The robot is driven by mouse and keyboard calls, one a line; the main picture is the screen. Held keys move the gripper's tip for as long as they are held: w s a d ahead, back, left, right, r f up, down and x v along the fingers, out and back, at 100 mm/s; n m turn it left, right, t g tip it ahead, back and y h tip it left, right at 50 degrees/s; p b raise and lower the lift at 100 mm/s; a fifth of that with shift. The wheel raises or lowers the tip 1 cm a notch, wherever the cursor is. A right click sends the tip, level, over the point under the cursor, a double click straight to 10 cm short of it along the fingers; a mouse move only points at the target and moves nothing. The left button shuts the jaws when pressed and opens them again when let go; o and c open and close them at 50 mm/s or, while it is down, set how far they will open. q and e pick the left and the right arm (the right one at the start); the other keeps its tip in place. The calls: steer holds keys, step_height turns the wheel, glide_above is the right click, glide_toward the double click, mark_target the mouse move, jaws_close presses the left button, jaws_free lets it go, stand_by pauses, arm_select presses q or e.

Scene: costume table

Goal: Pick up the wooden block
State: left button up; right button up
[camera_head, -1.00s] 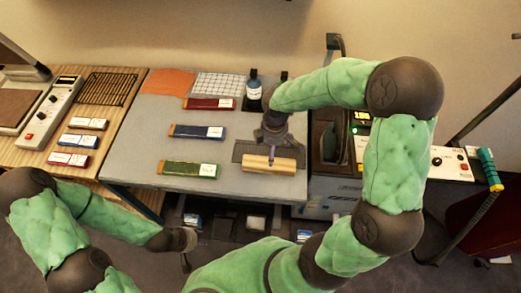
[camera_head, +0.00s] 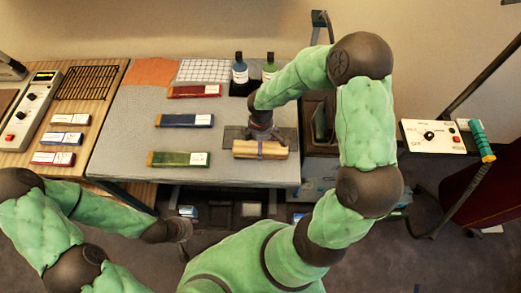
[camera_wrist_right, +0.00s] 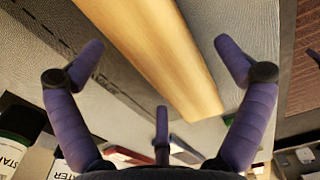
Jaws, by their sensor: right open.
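The wooden block (camera_head: 275,151) is a pale, long bar. It lies near the right front edge of the grey table, by a dark flat mat (camera_head: 285,135). My right gripper (camera_head: 260,143) is directly over it, with one purple finger in front of the block's middle. In the right wrist view the block (camera_wrist_right: 160,50) runs diagonally between the spread fingers of the open gripper (camera_wrist_right: 160,65). Gaps show between block and fingers, so it is not clamped. My left gripper (camera_head: 180,230) hangs low in front of the table, apart from the block; its fingers are unclear.
Red (camera_head: 194,91), blue (camera_head: 184,121) and green (camera_head: 178,159) labelled packs lie left of the block. Two bottles, one blue-labelled (camera_head: 240,70) and one green (camera_head: 270,66), stand behind my right arm. A control panel (camera_head: 432,137) is at right.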

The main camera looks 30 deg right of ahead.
steer(key=shift+f, duration=0.75)
steer(key=c, duration=1.5)
steer(key=shift+r, duration=0.15)
